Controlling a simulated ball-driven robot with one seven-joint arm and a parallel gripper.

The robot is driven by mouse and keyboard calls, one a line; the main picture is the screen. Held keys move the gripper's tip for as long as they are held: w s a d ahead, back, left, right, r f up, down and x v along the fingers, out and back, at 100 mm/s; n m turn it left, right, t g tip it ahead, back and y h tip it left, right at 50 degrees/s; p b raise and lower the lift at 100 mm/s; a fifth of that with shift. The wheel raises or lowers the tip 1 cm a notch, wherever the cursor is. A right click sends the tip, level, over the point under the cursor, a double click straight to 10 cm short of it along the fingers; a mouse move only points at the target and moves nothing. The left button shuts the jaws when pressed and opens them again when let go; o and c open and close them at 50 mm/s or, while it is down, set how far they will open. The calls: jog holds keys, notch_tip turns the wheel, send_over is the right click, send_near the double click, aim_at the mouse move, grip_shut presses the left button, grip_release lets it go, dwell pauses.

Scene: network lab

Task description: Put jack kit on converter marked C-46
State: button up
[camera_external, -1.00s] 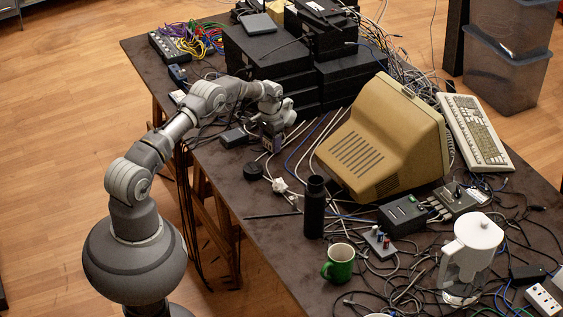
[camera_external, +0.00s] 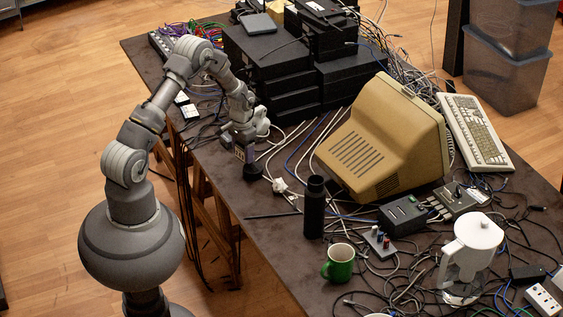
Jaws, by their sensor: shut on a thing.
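My gripper (camera_external: 241,146) is shut over the left part of the table, its fingers pointing down. It holds a small dark item with a pale patch, which looks like the jack kit (camera_external: 240,153); the fingers partly cover it. A small black box (camera_external: 226,136) lies at the table's left side, mostly hidden behind my gripper. A round black piece (camera_external: 252,171) lies just below my gripper in the picture; I cannot tell whether they touch. No C-46 mark is readable, so I cannot tell which device is that converter.
The beige monitor (camera_external: 385,140) stands right of my arm, with black boxes (camera_external: 270,70) behind. A black bottle (camera_external: 314,208), green mug (camera_external: 340,263) and glass jug (camera_external: 468,258) stand toward the front. Cables cross much of the dark table (camera_external: 268,232). Two pale-topped devices (camera_external: 189,111) lie near the left edge.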

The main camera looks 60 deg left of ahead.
jog(key=shift+s+d, duration=0.15)
jog(key=shift+s, duration=0.45)
jog(key=s+a+r+m, duration=0.3)
jog(key=s+a, duration=0.4)
jog(key=s, duration=0.3)
jog(key=b, duration=0.5)
send_over(225, 137)
jog(key=shift+s+d+f, duration=0.1)
jog(key=shift+s+f, duration=0.1)
jog(key=shift+f, duration=0.35)
jog(key=shift+w+a, duration=0.2)
jog(key=shift+w, duration=0.05)
notch_tip(225, 137, down, 4)
jog(key=shift+r+b, duration=0.15)
jog(key=shift+b, duration=0.85)
jog(key=shift+r, duration=0.15)
jog(key=o, duration=1.1)
